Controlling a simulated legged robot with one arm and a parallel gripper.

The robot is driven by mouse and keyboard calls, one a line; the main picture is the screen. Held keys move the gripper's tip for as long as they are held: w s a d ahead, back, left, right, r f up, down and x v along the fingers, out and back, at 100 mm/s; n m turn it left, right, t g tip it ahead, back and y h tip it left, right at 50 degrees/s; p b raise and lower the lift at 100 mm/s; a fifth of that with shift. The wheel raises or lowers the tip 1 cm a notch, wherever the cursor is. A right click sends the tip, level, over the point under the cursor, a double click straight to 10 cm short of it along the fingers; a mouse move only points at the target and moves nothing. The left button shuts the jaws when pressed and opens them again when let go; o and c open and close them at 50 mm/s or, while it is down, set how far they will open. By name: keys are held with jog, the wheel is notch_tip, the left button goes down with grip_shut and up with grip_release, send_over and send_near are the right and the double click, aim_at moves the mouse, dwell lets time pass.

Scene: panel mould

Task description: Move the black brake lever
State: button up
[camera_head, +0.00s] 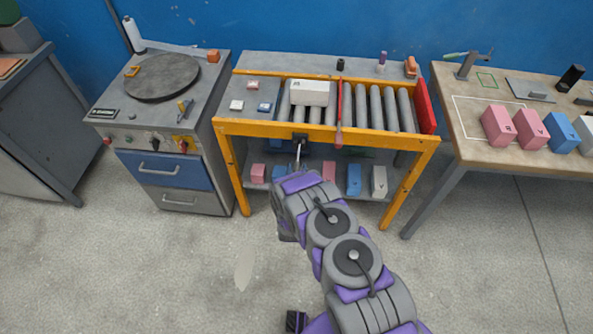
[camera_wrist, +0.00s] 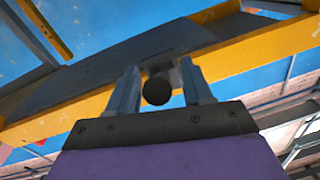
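The brake lever shows in the wrist view as a round black knob (camera_wrist: 157,91) on a grey bracket under the orange frame rail. In the head view, a dark lever mount (camera_head: 300,138) sits at the front of the orange roller table, with a thin part hanging below it. My gripper (camera_wrist: 158,68) has one finger on each side of the knob, with gaps visible on both sides. The fingers are apart and not closed on it. In the head view my arm reaches up to the mount, and the fingertips are hard to make out.
The orange roller table (camera_head: 379,143) carries a white box (camera_head: 310,92) beside a red bar (camera_head: 339,112). Pink, blue and white boxes stand on its lower shelf. A grey cabinet with a round plate (camera_head: 162,77) is left; a wooden bench (camera_head: 468,142) with boxes is right. Floor in front is clear.

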grip_shut()
dwell(0.3)
